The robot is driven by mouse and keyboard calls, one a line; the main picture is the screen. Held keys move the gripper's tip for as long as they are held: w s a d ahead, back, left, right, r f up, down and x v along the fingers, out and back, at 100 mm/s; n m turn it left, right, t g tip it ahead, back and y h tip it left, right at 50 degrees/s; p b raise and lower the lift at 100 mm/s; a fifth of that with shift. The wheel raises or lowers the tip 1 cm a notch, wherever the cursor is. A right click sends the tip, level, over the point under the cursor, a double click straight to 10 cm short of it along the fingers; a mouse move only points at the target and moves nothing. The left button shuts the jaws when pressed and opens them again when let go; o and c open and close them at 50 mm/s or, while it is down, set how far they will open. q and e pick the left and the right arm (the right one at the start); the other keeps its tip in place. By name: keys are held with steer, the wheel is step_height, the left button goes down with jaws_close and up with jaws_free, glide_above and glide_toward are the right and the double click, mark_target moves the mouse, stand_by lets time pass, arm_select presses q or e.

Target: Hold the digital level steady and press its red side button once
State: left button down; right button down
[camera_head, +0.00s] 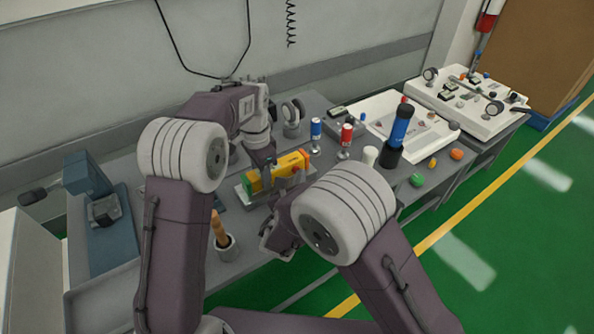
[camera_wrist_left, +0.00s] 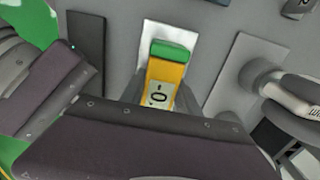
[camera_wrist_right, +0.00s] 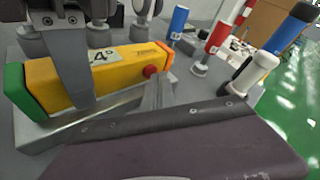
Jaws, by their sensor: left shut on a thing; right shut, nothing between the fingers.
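The digital level (camera_head: 290,168) is a yellow bar lying on a pale plate (camera_head: 244,190) on the bench. In the right wrist view the level (camera_wrist_right: 125,62) shows a green end cap, an orange far end and a display. Its red side button (camera_wrist_right: 150,71) faces my right gripper. My left gripper (camera_head: 266,172) is shut across the level from above; its finger (camera_wrist_right: 72,60) crosses the level's side. The left wrist view shows the green end and display (camera_wrist_left: 158,94). My right gripper (camera_wrist_right: 160,90) is shut and empty, its tips close to the button; contact cannot be told.
A blue cylinder (camera_head: 316,130) and a red cylinder (camera_head: 346,135) stand on small bases right of the level. A black-and-blue bottle (camera_head: 396,138) stands farther right, before a white tray (camera_head: 372,106). A cup with a wooden handle (camera_head: 227,247) stands front left.

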steer(key=shift+w+a, duration=0.1)
steer(key=shift+w, duration=0.05)
stand_by(0.3)
steer(key=shift+s+d, duration=0.55)
steer(key=shift+s, duration=0.2)
steer(key=shift+s+d, duration=0.1)
steer(key=shift+s+d, duration=0.75)
steer(key=shift+s, duration=0.2)
steer(key=shift+s+d, duration=0.7)
steer(key=shift+s, duration=0.25)
arm_select(q)
steer(key=c, duration=0.8)
jaws_free()
